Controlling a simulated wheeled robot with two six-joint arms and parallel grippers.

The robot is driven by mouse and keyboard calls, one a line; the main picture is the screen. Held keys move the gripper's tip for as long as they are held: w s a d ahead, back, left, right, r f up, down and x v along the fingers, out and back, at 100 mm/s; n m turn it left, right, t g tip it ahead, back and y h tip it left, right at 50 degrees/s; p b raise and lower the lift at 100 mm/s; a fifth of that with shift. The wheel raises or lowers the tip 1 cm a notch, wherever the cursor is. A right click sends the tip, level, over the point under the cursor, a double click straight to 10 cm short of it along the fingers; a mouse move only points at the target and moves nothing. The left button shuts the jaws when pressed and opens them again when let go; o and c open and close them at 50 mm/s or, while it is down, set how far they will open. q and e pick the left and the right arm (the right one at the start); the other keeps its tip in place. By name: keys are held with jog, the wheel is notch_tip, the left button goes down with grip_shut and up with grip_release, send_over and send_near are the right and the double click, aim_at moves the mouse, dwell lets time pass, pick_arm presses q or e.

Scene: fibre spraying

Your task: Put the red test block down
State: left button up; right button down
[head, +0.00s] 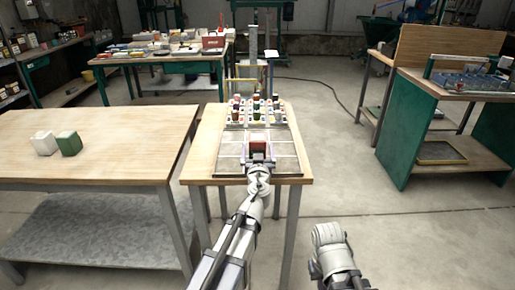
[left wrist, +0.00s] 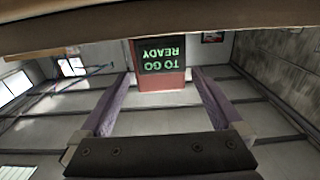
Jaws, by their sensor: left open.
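The red test block (head: 258,137) sits on a shallow tray (head: 230,152) with pale compartments on the narrow wooden table. In the left wrist view the red block (left wrist: 160,86) shows a dark label with green letters reading "READY TO GO", upside down. My left gripper (head: 257,148) is open, with its fingers at the near side of the block.
Several small coloured items (head: 258,108) stand in rows behind the tray. A green-sided bench (head: 425,130) stands at the right. The floor between is clear.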

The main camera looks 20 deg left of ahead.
pick_arm(q)
jog(key=x, duration=0.4)
jog(key=shift+w+a, duration=0.15)
jog(key=shift+w, duration=0.25)
jog(key=shift+s, duration=0.1)
jog(key=shift+c, duration=0.2)
grip_shut()
